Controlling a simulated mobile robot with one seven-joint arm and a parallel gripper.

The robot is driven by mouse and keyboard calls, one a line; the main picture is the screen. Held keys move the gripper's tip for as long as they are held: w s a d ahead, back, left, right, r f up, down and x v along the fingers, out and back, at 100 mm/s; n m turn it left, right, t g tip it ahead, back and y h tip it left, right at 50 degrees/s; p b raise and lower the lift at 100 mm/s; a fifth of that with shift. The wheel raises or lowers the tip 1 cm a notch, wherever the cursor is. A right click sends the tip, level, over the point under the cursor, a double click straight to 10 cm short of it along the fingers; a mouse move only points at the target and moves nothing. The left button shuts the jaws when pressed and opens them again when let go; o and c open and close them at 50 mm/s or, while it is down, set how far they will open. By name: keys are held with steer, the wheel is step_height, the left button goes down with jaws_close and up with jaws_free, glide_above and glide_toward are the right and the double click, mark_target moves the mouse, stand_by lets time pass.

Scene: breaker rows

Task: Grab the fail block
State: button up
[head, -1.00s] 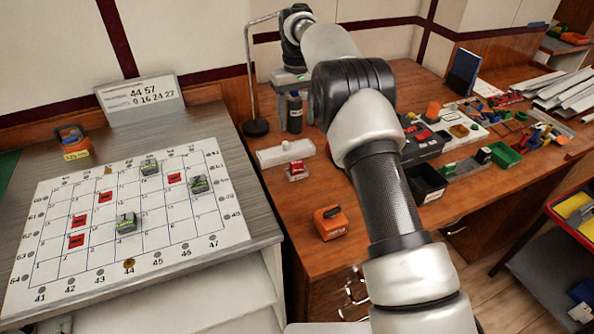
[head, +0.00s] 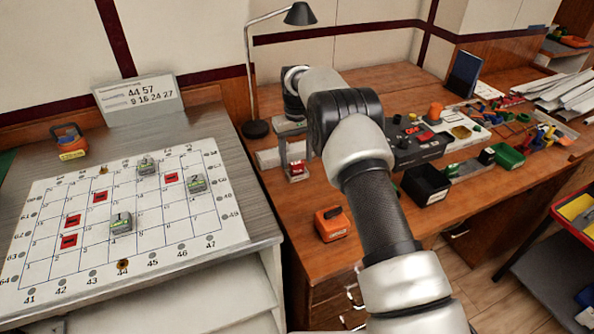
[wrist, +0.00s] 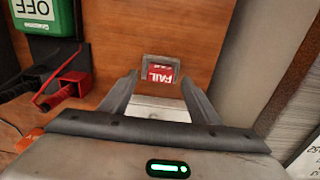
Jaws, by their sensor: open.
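The fail block (wrist: 158,73) is a small grey-edged block with a red face lettered FAIL. In the wrist view it shows between and just beyond my fingertips, with wood visible around it. In the head view the fail block (head: 297,172) is small and red-topped on the brown desk, beside the white box. My gripper (wrist: 160,80) is open, fingers pointing at the block, with a gap on each side and nothing held. In the head view my gripper (head: 294,150) is above and behind the block, fingers pointing down; whether they touch is not clear.
A white box (head: 268,158) is right behind the block. An orange block (head: 332,223) sits nearer the desk front. A lamp (head: 256,128) stands at the left. The grid board (head: 130,250) with grey breakers lies left.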

mark_target(297, 169)
step_height(297, 169, down, 2)
steer(key=shift+f, duration=0.25)
steer(key=c, duration=1.1)
